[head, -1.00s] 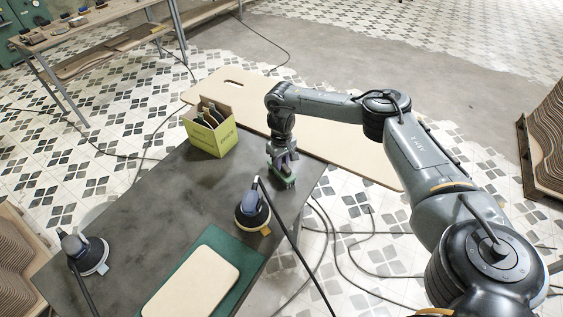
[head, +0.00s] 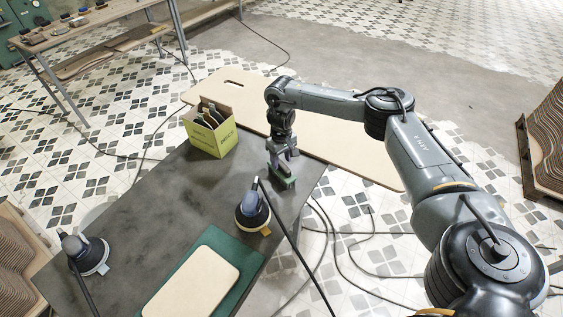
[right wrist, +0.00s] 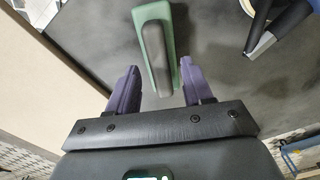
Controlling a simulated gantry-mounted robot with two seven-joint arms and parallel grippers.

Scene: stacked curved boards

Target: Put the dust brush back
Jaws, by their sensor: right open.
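The dust brush (head: 284,184), green with a dark grey handle, lies on the dark table (head: 150,210) near its right edge. In the right wrist view the brush (right wrist: 154,48) lies ahead of the fingertips, roughly in line with the gap between them. My right gripper (head: 282,161) is just above the brush. My left gripper is out of view.
A yellow-green box (head: 210,130) with dark sheets stands at the table's back corner. A sander (head: 252,212) with a black hose is close to the brush; another sander (head: 85,250) stands at left. A pale board (head: 195,285) lies on a green mat (head: 248,262).

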